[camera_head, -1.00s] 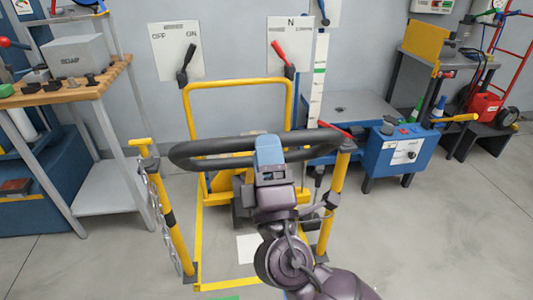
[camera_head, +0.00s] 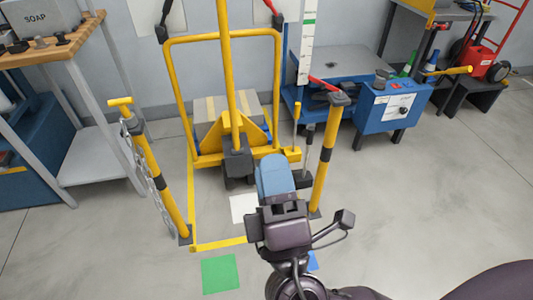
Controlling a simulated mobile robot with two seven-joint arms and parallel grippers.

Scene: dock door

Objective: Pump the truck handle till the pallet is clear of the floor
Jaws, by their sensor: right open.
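The yellow pallet truck (camera_head: 232,133) stands at the back of a yellow floor outline. Its handle shaft (camera_head: 227,60) rises nearly upright out of the top of the picture, so the grip is hidden from view. A pale block with tan stripes (camera_head: 208,108), possibly the pallet, shows behind the truck; I cannot tell whether it touches the floor. My right gripper (camera_head: 275,178) is open and empty, in front of the truck and apart from the shaft. My left gripper is not in view.
A yellow post with a chain (camera_head: 150,165) stands at left and another yellow post (camera_head: 327,150) at right. A blue machine with a grey top (camera_head: 392,105) is at right. A wooden-topped bench (camera_head: 50,50) is at left. The floor in front is clear, with a green patch (camera_head: 220,273).

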